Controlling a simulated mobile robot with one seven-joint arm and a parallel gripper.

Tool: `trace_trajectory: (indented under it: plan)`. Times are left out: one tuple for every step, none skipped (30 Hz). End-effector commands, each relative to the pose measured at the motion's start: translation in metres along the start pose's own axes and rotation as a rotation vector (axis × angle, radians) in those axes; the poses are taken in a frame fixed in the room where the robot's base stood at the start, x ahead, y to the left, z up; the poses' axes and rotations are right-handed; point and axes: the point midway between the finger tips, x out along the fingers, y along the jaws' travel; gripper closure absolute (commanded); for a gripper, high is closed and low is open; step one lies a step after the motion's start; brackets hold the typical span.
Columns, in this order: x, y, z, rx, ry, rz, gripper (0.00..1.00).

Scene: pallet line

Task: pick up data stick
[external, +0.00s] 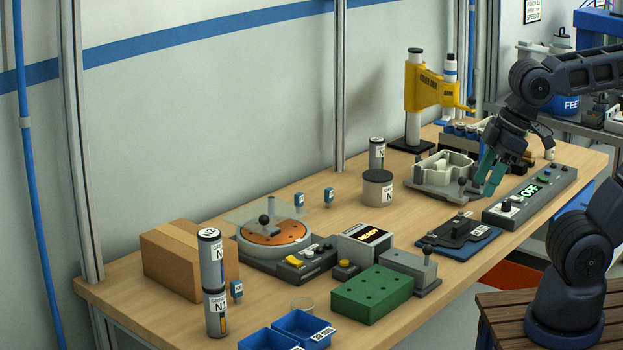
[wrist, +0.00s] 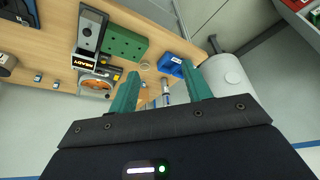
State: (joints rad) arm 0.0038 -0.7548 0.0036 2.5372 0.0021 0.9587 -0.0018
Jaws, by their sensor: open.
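Several small blue sticks with pale labels, which look like data sticks, stand on the wooden bench in the external view. One (external: 299,201) and another (external: 328,195) are behind the round orange-topped device, and a third (external: 236,289) is beside the tall cylinders. Two small sticks also show at the left of the wrist view, one (wrist: 37,78) and another (wrist: 55,86). My gripper (external: 487,173) is over the far right of the bench, by the pale grey fixture, well away from the sticks. Its teal fingers (wrist: 160,68) are apart in the wrist view, holding nothing.
A cardboard box (external: 175,257), labelled cylinders (external: 212,260), a green block (external: 372,294) and blue bins (external: 303,326) crowd the near bench. The grey fixture (external: 440,170), control panel (external: 530,195) and yellow press (external: 424,88) surround my gripper. Bare wood lies around the two rear sticks.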

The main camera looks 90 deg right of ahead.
Motion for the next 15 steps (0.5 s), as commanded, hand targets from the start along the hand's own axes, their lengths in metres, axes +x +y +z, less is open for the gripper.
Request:
trace_trajectory:
  plan:
    - [0.000, 0.000, 0.000, 0.000, 0.000, 0.000, 0.51]
    - [0.000, 0.000, 0.000, 0.000, 0.000, 0.000, 0.51]
    - [0.000, 0.000, -0.001, 0.000, 0.000, 0.000, 0.51]
    - [0.000, 0.000, -0.001, 0.002, -0.001, 0.001, 0.51]
    - [0.001, 0.001, -0.003, 0.005, -0.001, 0.001, 0.51]
    - [0.001, 0.001, -0.006, 0.011, -0.003, 0.003, 0.51]
    - [0.002, 0.002, -0.009, 0.017, -0.004, 0.005, 0.51]
    - [0.003, 0.003, -0.013, 0.026, -0.006, 0.007, 0.51]
    - [0.004, 0.005, -0.020, 0.041, -0.008, 0.011, 0.51]
    - [0.006, 0.006, -0.026, 0.053, -0.011, 0.014, 0.51]
    - [0.008, 0.008, -0.033, 0.067, -0.014, 0.018, 0.51]
    - [0.010, 0.011, -0.042, 0.087, -0.017, 0.025, 0.51]
    - [0.013, 0.013, -0.049, 0.104, -0.020, 0.030, 0.51]
    - [0.015, 0.015, -0.057, 0.120, -0.022, 0.034, 0.51]
    - [0.019, 0.018, -0.067, 0.142, -0.024, 0.040, 0.51]
